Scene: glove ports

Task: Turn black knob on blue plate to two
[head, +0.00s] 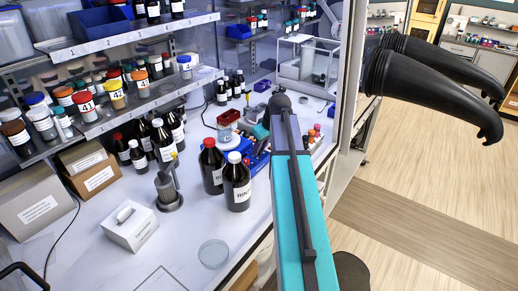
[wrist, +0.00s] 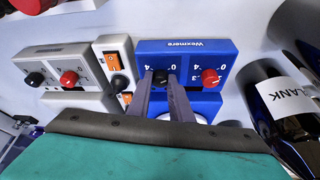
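The blue plate (wrist: 180,56) is in the upper middle of the wrist view, its lettering upside down. It carries a black knob (wrist: 163,78) on the left and a red knob (wrist: 210,77) on the right. My gripper (wrist: 162,80) reaches onto the plate with one finger on each side of the black knob. The gap is about as wide as the knob; I cannot tell if the fingers touch it. The knob's pointer and part of its scale are hidden. In the head view my arm covers the gripper, and only part of the blue plate (head: 256,162) shows.
In the wrist view, a grey plate (wrist: 60,52) with black and red knobs and a unit with orange switches (wrist: 115,62) stand left of the blue plate. A dark bottle (wrist: 282,105) is close on the right. Brown bottles (head: 237,185) stand left of my arm in the head view.

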